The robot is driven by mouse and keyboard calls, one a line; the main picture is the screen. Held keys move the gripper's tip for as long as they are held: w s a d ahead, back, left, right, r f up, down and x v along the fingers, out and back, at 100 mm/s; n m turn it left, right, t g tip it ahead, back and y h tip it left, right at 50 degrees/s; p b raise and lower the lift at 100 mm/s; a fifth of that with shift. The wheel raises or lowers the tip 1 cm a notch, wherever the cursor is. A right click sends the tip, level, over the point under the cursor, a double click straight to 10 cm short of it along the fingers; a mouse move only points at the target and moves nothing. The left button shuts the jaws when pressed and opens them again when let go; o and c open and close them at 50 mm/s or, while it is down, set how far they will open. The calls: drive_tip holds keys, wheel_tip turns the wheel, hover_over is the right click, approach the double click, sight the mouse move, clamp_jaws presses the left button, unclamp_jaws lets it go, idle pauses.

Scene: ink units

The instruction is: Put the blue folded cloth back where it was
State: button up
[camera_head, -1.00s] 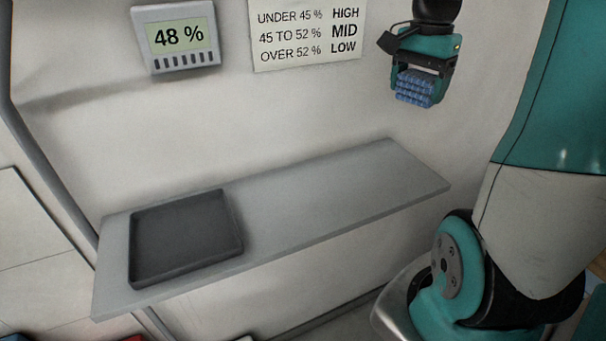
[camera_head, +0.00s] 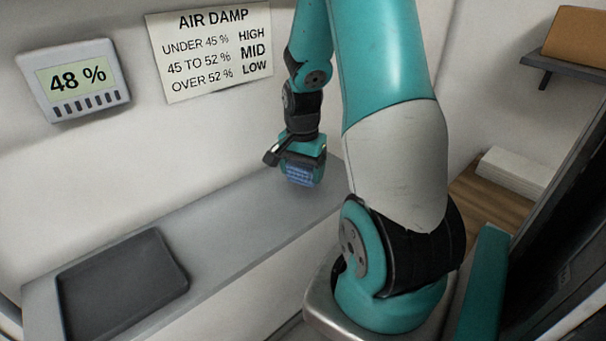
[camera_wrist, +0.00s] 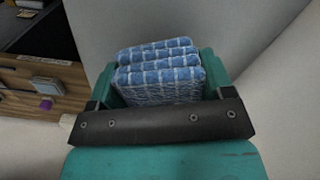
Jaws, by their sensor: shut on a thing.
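My gripper (camera_head: 301,172) is shut on the blue folded cloth (camera_head: 300,178), which has a pale check pattern. It hangs in front of the wall, over the right part of the grey shelf (camera_head: 235,222); whether it is clear of the shelf's surface is hard to tell. In the wrist view the cloth (camera_wrist: 160,75) sits folded in layers between the teal jaws.
An empty dark tray (camera_head: 120,285) lies on the shelf's left end. A display (camera_head: 75,80) on the wall reads 48 %. An air damp chart (camera_head: 210,50) lists under 45 % HIGH, 45 to 52 % MID, over 52 % LOW. White sheets (camera_head: 513,172) and a brown box (camera_head: 578,35) are at right.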

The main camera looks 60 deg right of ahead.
drive_tip(key=shift+f, duration=1.15)
drive_tip(key=shift+f, duration=0.1)
drive_tip(key=o, duration=0.8)
drive_tip(key=shift+o, duration=0.2)
